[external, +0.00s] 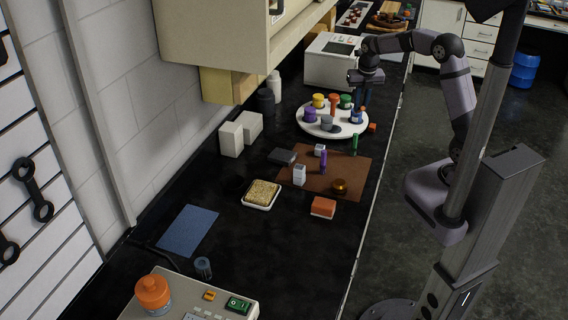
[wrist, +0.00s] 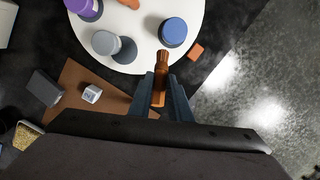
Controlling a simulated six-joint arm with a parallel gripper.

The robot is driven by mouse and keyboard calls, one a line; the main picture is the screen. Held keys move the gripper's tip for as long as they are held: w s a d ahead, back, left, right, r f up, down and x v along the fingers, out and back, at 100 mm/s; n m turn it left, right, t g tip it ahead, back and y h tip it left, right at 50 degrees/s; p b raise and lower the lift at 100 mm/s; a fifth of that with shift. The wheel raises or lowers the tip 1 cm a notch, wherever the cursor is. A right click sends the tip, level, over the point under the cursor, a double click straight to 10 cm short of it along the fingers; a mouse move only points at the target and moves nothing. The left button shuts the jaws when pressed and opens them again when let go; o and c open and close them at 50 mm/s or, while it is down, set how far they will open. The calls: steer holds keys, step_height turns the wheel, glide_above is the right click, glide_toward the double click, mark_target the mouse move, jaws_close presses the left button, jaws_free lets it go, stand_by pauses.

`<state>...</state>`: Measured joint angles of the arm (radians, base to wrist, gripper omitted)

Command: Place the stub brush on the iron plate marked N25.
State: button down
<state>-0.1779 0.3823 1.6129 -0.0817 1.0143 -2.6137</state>
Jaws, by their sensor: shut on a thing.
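My gripper (wrist: 160,98) is shut on a brown-orange stub brush (wrist: 161,64), held between its two blue-grey fingers with the ribbed end pointing away from my wrist. In the external view my gripper (external: 363,98) is above the right edge of the white round tray (external: 311,130); the brush cannot be made out there. No N25 marking can be read. A dark grey flat block (external: 282,156) lies at the left edge of the brown mat (external: 352,162) and also shows in the wrist view (wrist: 43,88); I cannot tell whether it is the iron plate.
Several coloured round pots stand on the white tray, including a blue one (wrist: 173,32) near the brush. A small orange block (wrist: 196,51) lies beside the tray.

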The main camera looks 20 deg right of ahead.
steer(key=s+d+f+m+g+y, duration=0.1)
steer(key=d+f+m+g+y, duration=0.15)
steer(key=d+m, duration=0.2)
steer(key=a+r+m+t+y, duration=0.15)
steer(key=a+m, duration=0.25)
steer(key=a, duration=0.8)
steer(key=a+r+m+t+y+p, duration=0.1)
steer(key=a+r+m+y, duration=0.3)
steer(key=a, duration=0.7)
steer(key=a+m+t+y, duration=0.1)
steer(key=a+m, duration=0.4)
steer(key=a, duration=0.7)
steer(key=p, duration=0.2)
glide_above(288, 153)
steer(key=shift+a+f, duration=0.1)
steer(key=shift+f, duration=4.7)
steer(key=c, duration=1.6)
jaws_free()
steer(key=shift+c, duration=0.2)
